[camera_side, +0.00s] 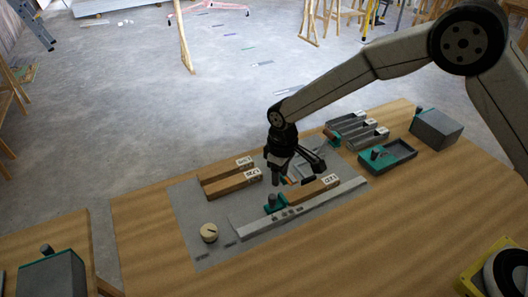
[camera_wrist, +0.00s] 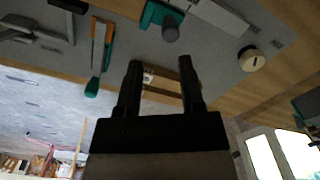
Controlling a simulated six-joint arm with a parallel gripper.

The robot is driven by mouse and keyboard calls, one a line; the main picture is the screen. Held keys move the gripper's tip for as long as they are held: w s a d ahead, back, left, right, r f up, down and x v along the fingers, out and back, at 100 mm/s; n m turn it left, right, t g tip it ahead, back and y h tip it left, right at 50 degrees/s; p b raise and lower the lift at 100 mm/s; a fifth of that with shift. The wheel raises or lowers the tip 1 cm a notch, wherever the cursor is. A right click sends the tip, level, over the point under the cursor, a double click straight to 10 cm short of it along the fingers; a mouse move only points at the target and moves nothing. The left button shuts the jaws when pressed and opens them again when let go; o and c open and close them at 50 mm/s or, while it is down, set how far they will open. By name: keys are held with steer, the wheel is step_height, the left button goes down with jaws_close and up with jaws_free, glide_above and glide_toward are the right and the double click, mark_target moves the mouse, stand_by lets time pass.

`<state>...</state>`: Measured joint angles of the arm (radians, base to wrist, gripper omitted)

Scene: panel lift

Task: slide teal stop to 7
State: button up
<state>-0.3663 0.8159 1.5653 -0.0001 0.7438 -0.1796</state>
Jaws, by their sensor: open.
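The teal stop (camera_side: 275,203) with a dark round knob sits on the long grey rail (camera_side: 310,208), near the rail's left part. In the wrist view the teal stop (camera_wrist: 152,16) is at the top, just beyond my fingertips, with the rail (camera_wrist: 222,17) to its right. My gripper (camera_side: 287,178) hangs just above and behind the stop, apart from it. In the wrist view its two fingers (camera_wrist: 160,66) are spread with nothing gripped between them. Marks on the rail are too small to read.
A round cream knob (camera_side: 209,232) stands at the panel's left front. Labelled wooden blocks (camera_side: 232,182) lie behind the rail. A tool with an orange and teal handle (camera_wrist: 98,50) lies nearby. A teal tray (camera_side: 400,153) and grey box (camera_side: 436,128) stand at right. The front table is clear.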

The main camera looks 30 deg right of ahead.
mark_target(272, 196)
steer(key=shift+w+a+f+n, duration=0.15)
steer(key=shift+a+f, duration=0.2)
steer(key=shift+a, duration=0.15)
steer(key=shift+w+a+f+n, duration=0.15)
steer(key=shift+a+f, duration=0.15)
steer(key=shift+a, duration=0.15)
steer(key=shift+f, duration=0.1)
steer(key=shift+f, duration=3.8)
jaws_close()
